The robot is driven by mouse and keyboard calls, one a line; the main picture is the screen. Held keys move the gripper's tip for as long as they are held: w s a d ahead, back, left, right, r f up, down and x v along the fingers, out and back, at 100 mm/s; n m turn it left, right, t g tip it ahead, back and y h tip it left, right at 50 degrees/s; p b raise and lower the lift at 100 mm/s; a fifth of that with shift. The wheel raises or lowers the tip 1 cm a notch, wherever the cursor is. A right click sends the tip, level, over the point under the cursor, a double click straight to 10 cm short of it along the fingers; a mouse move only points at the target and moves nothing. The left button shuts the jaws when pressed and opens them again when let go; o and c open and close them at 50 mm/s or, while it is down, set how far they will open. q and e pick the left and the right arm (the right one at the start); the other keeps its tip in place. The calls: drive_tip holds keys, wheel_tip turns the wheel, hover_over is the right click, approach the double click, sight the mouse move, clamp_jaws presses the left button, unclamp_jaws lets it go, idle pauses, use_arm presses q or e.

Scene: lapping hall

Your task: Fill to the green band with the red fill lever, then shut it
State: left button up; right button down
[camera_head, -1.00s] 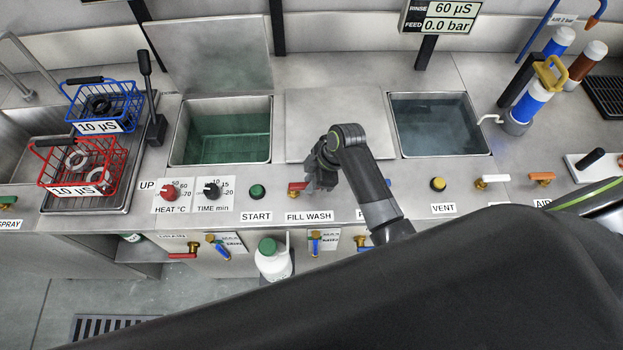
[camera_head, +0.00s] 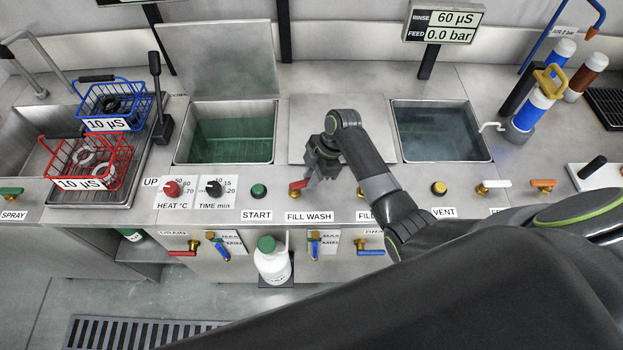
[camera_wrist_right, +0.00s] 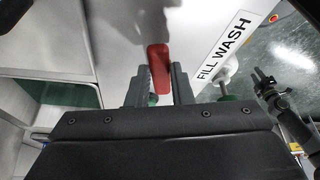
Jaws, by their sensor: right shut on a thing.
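The red fill lever (camera_head: 299,184) sits on the front ledge above the FILL WASH label (camera_head: 309,217). My right gripper (camera_head: 312,180) is at the lever, reaching in from the right. In the right wrist view, the red lever (camera_wrist_right: 158,62) lies between the two dark fingers of my right gripper (camera_wrist_right: 158,80), which are shut on it. The wash tank (camera_head: 277,135) behind it has its lid up and shows greenish liquid or a green interior. I cannot make out a separate green band or the exact level. My left gripper is out of view.
A blue basket (camera_head: 112,98) and a red basket (camera_head: 86,160) stand at the left. A second tank (camera_head: 440,132) holds grey-blue liquid. A display (camera_head: 443,22) reads 60 µS and 0.0 bar. A white bottle (camera_head: 272,264) stands below the ledge.

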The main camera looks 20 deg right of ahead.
drive_tip(key=c, duration=1.6)
unclamp_jaws()
drive_tip(key=o, duration=0.3)
use_arm(q)
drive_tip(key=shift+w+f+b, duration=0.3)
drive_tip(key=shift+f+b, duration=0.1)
drive_tip(key=shift+b, duration=0.05)
use_arm(e)
drive_tip(key=shift+v, duration=8.75)
